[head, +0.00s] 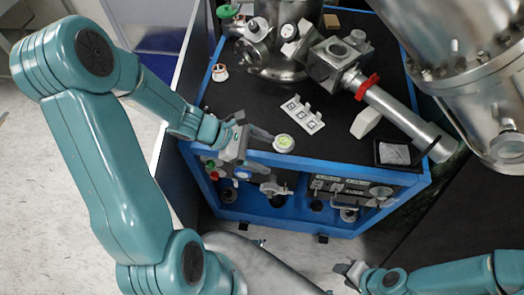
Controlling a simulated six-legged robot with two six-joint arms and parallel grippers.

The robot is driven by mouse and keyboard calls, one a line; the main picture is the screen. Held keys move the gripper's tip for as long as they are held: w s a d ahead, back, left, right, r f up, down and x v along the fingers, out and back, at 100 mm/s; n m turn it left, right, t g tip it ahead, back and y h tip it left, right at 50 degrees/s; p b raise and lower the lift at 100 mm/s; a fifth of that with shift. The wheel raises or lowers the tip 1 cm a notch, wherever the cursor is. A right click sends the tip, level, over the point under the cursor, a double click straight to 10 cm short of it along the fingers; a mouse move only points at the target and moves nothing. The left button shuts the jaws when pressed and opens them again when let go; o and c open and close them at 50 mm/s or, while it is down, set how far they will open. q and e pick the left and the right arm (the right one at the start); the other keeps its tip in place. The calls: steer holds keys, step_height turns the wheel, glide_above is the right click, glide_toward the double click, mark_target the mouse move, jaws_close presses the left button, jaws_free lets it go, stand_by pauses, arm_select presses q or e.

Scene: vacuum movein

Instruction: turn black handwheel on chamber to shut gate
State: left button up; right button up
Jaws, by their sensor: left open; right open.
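A steel chamber (283,48) stands at the back of the black-topped blue bench. I cannot clearly pick out a black handwheel on it; small round fittings (258,27) show on its left side, and a green knob (226,11) is at the far left. A steel tube (402,108) with a red band runs from the block at the chamber's right. My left gripper (258,140) is open at the bench's front edge, close to a round green-faced disc (284,143), and appears empty. My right gripper (345,271) is open and empty, low in front of the bench, well away from the chamber.
On the bench top (240,100) lie a white bracket with square markers (302,114), an orange-and-white cap (220,73) and a white wedge (366,122). Valves and gauges (350,190) line the bench front. A large steel vessel (470,60) overhangs the right side. Floor at left is clear.

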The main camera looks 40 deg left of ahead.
arm_select(q)
steer(key=w+r+n, duration=0.1)
steer(key=w+r+n+t, duration=0.1)
steer(key=r+n+t, duration=0.1)
steer(key=shift+w+a+h, duration=0.25)
steer(key=shift+w+h, duration=0.15)
steer(key=w+a+r+n+t+y+b, duration=0.1)
steer(key=w+a+r+n+t, duration=0.2)
steer(key=r, duration=0.1)
steer(key=n+t+y+b, duration=0.3)
steer(key=n+t+y, duration=0.1)
steer(key=t, duration=0.2)
glide_toward(285, 33)
steer(key=p+x, duration=0.2)
steer(key=x, duration=0.8)
steer(key=shift+w+d, duration=0.2)
steer(key=shift+w, duration=0.1)
steer(key=c, duration=1)
